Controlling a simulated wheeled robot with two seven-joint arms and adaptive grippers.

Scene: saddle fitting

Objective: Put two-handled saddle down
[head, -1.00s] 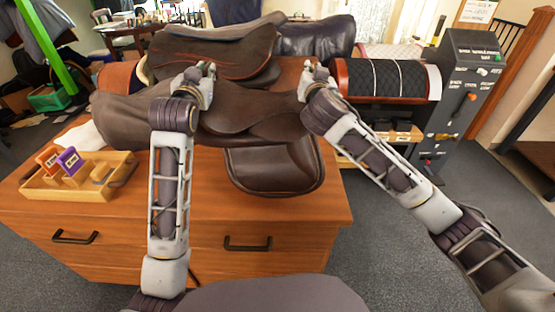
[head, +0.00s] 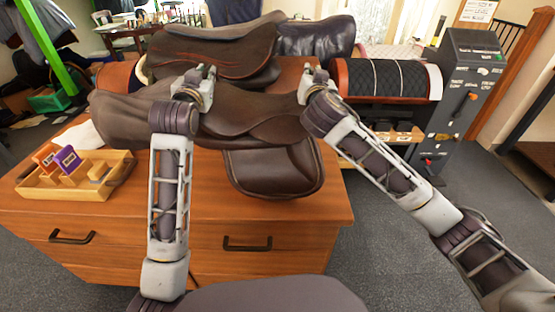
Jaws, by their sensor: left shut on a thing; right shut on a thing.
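The two-handled saddle (head: 250,125) is dark brown leather and lies across the near part of the wooden cabinet top, its near flap (head: 272,172) hanging over the front edge. My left gripper (head: 207,72) is shut on the saddle's upper edge at the left. My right gripper (head: 309,72) is shut on its upper edge at the right. The handles themselves are hidden behind my grippers. I cannot tell whether the saddle's full weight rests on the cabinet.
The wooden cabinet (head: 200,240) stands in front. A wooden tray (head: 75,188) with tags sits at its left. Another brown saddle (head: 215,50) stands just behind. A quilted black pad on a rack (head: 388,80) and a grey control post (head: 465,95) are to the right.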

